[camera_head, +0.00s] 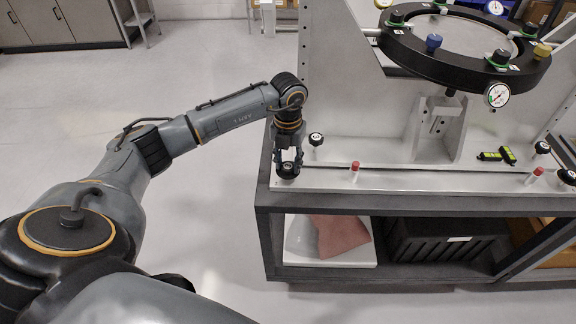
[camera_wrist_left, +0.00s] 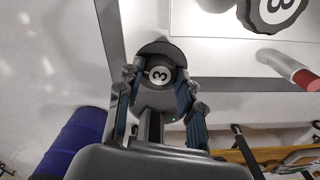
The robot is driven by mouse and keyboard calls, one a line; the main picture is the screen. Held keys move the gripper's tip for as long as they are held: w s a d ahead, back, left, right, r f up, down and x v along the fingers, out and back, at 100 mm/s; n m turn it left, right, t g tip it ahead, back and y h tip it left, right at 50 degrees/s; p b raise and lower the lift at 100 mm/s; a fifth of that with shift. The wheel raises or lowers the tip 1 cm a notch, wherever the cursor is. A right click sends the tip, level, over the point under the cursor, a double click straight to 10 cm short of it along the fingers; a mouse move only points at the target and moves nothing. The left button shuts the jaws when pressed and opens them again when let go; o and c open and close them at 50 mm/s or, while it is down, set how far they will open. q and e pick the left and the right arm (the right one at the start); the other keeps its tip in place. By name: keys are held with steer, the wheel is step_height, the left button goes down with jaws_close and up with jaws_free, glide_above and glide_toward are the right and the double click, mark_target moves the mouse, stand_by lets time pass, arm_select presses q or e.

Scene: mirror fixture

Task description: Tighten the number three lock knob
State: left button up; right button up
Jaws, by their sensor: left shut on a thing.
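My left gripper (camera_head: 288,165) points down at the front left corner of the fixture's white base plate (camera_head: 430,180). Its fingers are shut around the sides of a black round knob (camera_head: 288,170). In the left wrist view the knob (camera_wrist_left: 160,75) sits between the fingertips (camera_wrist_left: 160,88), its white cap marked 3. The fingers partly cover its rim, and its stem is hidden. A second black knob (camera_head: 316,139) stands just behind and to the right; in the left wrist view it (camera_wrist_left: 272,12) is cut off by the top edge. My right gripper is not in view.
Red-tipped pins (camera_head: 355,167) stand along the front plate. More black knobs (camera_head: 542,148) are at the right end. A yellow-green level (camera_head: 497,155) lies on the plate. The black mirror ring (camera_head: 455,72) with gauges overhangs at upper right. Floor left of the bench is clear.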

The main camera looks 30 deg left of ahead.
mark_target(288, 166)
arm_select(q)
steer(key=m+b, duration=0.2)
steer(key=m, duration=0.1)
steer(key=shift+f+m, duration=0.1)
steer(key=shift+m, duration=0.3)
steer(key=m+b, duration=0.2)
steer(key=m, duration=0.1)
steer(key=shift+m, duration=0.3)
steer(key=m+b, duration=0.1)
steer(key=m, duration=0.2)
steer(key=shift+m+b, duration=0.3)
steer(key=shift+b, duration=0.1)
steer(key=shift+m+b, duration=0.6)
steer(key=shift+m, duration=1)
steer(key=o, duration=1.2)
steer(key=shift+c, duration=0.2)
step_height(288, 166, up, 12)
